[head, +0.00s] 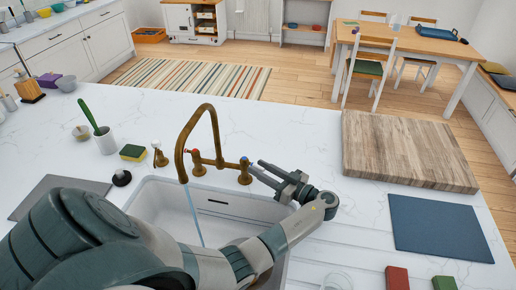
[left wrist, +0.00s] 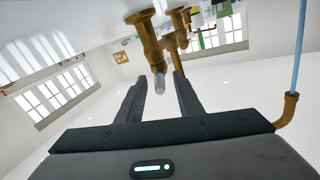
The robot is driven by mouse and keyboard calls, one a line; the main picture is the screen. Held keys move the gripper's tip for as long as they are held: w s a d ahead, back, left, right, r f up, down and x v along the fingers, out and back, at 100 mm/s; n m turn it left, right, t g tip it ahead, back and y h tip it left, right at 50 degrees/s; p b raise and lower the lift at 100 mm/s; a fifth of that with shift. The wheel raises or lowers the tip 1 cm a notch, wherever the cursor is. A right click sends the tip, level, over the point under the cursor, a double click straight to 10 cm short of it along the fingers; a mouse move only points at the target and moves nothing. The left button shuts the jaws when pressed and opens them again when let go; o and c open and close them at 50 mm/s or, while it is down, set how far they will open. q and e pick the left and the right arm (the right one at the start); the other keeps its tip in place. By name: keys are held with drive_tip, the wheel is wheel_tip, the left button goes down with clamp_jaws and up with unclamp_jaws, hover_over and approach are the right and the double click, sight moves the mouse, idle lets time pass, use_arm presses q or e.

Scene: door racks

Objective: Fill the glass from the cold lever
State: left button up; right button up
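The brass tap (head: 206,145) stands at the back of the white sink, and a thin stream of water (head: 194,215) runs from its spout. The cold lever (head: 245,172) is on the tap's right side; the hot lever (head: 198,168) is on its left. My left gripper (head: 256,170) is at the cold lever, fingers apart. In the left wrist view the pale-tipped lever (left wrist: 159,84) lies between the fingertips, with gaps at its sides. A faint clear round shape, perhaps the glass (head: 336,281), shows at the bottom edge. My right gripper is out of view.
A wooden board (head: 405,150) and a blue mat (head: 440,228) lie right of the sink. A sponge (head: 133,152), a white cup with a green brush (head: 105,140) and a black stopper (head: 121,178) stand left. Red and green blocks lie at the bottom right.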

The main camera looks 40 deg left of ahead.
use_arm(q)
drive_tip(key=shift+a, duration=0.6)
